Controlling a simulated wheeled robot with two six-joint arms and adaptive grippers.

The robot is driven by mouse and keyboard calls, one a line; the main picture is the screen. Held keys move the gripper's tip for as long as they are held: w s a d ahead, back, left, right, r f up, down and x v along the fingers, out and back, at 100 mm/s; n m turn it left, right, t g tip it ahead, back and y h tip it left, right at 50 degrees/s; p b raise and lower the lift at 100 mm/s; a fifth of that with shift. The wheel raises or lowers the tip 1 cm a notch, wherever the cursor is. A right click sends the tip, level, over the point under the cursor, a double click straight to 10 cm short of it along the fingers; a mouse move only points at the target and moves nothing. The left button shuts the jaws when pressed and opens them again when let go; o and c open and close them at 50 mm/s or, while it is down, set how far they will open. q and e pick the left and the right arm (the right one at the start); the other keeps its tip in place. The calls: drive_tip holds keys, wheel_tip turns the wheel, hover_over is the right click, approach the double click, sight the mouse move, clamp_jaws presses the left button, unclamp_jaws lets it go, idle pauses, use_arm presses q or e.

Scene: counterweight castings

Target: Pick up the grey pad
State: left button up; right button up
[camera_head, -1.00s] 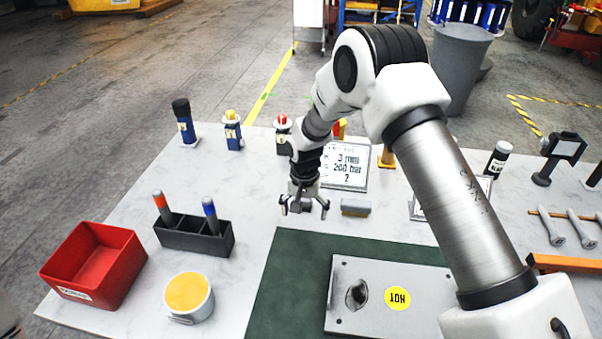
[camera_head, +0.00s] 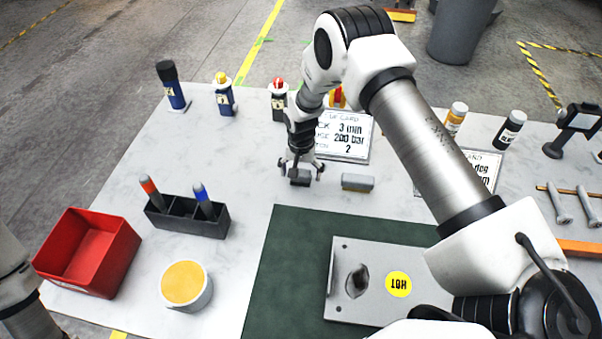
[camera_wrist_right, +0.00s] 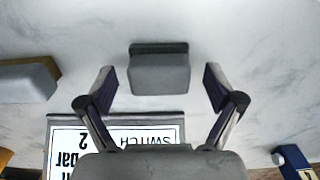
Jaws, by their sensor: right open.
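The grey pad (camera_wrist_right: 160,70) is a small block with a darker strip along one edge. It lies on the white table and shows in the right wrist view between and just beyond my open fingertips, with gaps on both sides. In the head view the pad (camera_head: 300,178) shows under my right gripper (camera_head: 301,168), partly hidden by it. In the wrist view my right gripper (camera_wrist_right: 161,88) is open and holds nothing. My left gripper is not in view.
A second block with a grey top and tan side (camera_head: 357,182) lies right of the pad. A card stand (camera_head: 344,136) is behind. A black pen holder (camera_head: 187,219), red bin (camera_head: 88,255), round tub (camera_head: 186,287) and grey plate (camera_head: 385,305) on a green mat (camera_head: 285,290) are nearer.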

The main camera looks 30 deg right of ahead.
drive_tip(key=shift+s+a+r, duration=0.1)
drive_tip(key=shift+s+r, duration=0.05)
drive_tip(key=shift+c, duration=1)
drive_tip(key=shift+s, duration=0.1)
drive_tip(key=c, duration=1.1)
drive_tip(key=shift+r, duration=0.1)
